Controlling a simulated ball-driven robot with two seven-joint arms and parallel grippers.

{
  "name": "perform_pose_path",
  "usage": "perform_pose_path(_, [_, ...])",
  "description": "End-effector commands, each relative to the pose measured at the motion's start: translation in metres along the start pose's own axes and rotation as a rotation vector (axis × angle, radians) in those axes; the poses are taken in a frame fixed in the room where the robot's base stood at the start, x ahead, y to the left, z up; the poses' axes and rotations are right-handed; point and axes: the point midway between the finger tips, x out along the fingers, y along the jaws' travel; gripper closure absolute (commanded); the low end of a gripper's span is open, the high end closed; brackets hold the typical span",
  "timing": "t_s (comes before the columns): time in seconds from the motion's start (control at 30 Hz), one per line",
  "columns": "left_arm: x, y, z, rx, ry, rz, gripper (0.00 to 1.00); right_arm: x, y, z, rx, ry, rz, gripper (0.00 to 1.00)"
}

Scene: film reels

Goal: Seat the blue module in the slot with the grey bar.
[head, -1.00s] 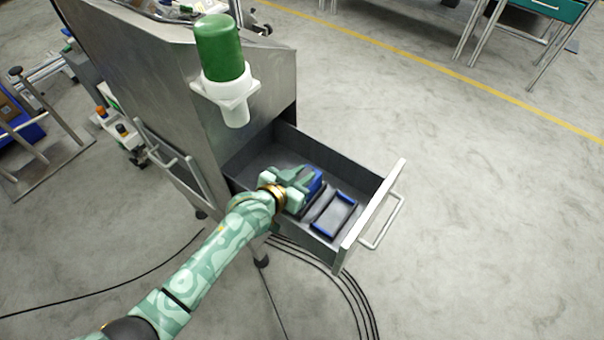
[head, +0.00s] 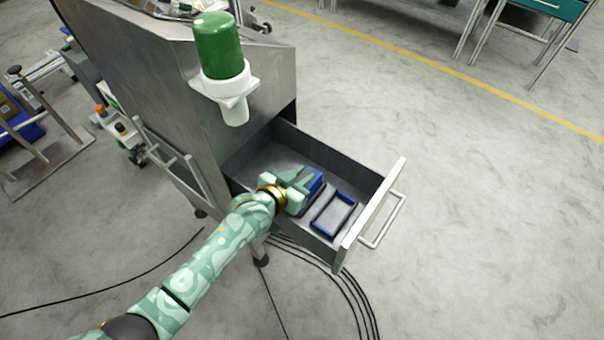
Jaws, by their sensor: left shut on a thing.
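The blue module (head: 315,181) shows as a small blue block at my left gripper, inside the open drawer. My left gripper (head: 298,183) is shut on it; the fingers and wrist hide most of the module. A slot with a dark frame and blue end pieces (head: 334,213) lies on the drawer floor, just right of and nearer than the module, and looks empty. Part of another slot beneath the module is hidden by the gripper. I cannot make out a grey bar at this size. My right gripper is not in view.
The grey drawer (head: 338,156) is pulled out of a steel cabinet (head: 150,90), its handle (head: 385,222) at the right. A green-topped white dispenser (head: 220,50) hangs on the cabinet above the drawer. Black cables (head: 340,287) lie on the floor. The drawer's back left floor is clear.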

Motion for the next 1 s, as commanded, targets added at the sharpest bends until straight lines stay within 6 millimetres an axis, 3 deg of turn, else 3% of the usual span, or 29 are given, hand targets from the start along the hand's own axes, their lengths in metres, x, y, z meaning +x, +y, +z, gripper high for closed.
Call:
perform_pose_path(0.1, [0.001, 0.000, 0.002, 0.000, 0.002, 0.000, 1.00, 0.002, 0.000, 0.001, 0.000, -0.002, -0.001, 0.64])
perform_pose_path(0.13, [0.001, 0.000, 0.001, 0.000, 0.003, 0.000, 0.72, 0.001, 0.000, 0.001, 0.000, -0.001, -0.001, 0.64])
perform_pose_path(0.47, [-0.002, 0.000, 0.001, 0.001, -0.001, 0.000, 0.71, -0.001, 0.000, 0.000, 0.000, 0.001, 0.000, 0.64])
perform_pose_path(1.0, [-0.053, 0.000, -0.002, 0.003, 0.001, -0.001, 0.71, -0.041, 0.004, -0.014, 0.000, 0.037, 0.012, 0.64])
